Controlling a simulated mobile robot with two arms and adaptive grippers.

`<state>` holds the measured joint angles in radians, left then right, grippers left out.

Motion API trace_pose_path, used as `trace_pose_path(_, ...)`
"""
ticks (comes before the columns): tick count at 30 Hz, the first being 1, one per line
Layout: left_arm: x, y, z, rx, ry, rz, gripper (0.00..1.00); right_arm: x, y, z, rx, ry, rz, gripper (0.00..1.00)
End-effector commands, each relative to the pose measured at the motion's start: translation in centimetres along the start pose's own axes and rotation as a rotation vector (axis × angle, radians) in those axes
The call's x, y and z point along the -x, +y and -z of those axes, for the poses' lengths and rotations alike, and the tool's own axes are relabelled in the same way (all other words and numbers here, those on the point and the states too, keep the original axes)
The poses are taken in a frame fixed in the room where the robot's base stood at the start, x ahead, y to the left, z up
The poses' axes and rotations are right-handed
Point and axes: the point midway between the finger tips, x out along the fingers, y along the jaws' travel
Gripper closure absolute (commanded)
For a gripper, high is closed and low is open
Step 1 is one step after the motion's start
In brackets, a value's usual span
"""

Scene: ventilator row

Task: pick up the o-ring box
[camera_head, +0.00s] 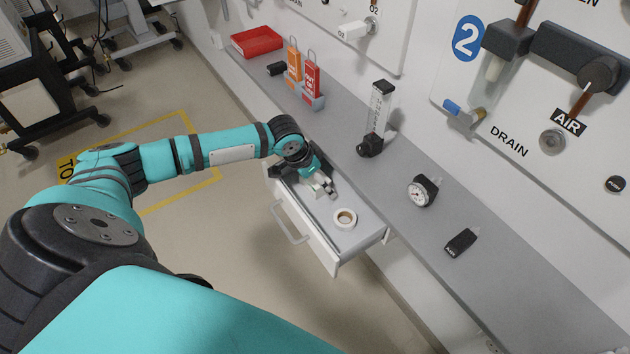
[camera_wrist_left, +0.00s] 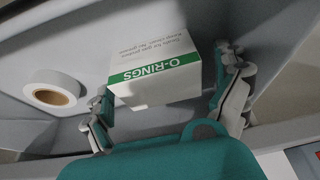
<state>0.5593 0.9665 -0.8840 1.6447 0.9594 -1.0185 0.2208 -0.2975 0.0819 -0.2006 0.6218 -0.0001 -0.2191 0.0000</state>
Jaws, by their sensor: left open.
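The o-ring box (camera_wrist_left: 155,62) is a white carton with a green "O-RINGS" band, lying in the open drawer (camera_head: 320,236). In the left wrist view my left gripper (camera_wrist_left: 168,88) is open, with one finger on each side of the box's near end. The left finger is close to the box, and a small gap shows at the right finger. In the head view my left gripper (camera_head: 322,184) reaches down into the drawer, and the arm and gripper largely hide the box. My right gripper is not in view.
A roll of tape (camera_head: 344,218) lies in the drawer near the box; it also shows in the left wrist view (camera_wrist_left: 53,91). The grey shelf (camera_head: 340,130) above the drawer carries a flowmeter (camera_head: 378,118), a gauge (camera_head: 422,190), tags and a red tray (camera_head: 257,41).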

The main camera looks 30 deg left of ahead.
Motion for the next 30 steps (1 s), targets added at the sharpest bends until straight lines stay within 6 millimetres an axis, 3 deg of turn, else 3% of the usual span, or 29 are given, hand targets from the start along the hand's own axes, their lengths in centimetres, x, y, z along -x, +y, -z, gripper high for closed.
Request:
trace_pose_path(5,0.0,-0.01,0.02,-0.001,0.0,0.0,0.01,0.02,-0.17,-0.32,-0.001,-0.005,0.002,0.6)
trace_pose_path(19,0.02,-0.01,0.0,0.0,0.0,0.0,0.59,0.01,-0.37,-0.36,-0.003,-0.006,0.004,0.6)
trace_pose_path(30,0.14,-0.02,0.07,0.0,0.001,0.001,0.6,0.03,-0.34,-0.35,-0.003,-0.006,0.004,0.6)
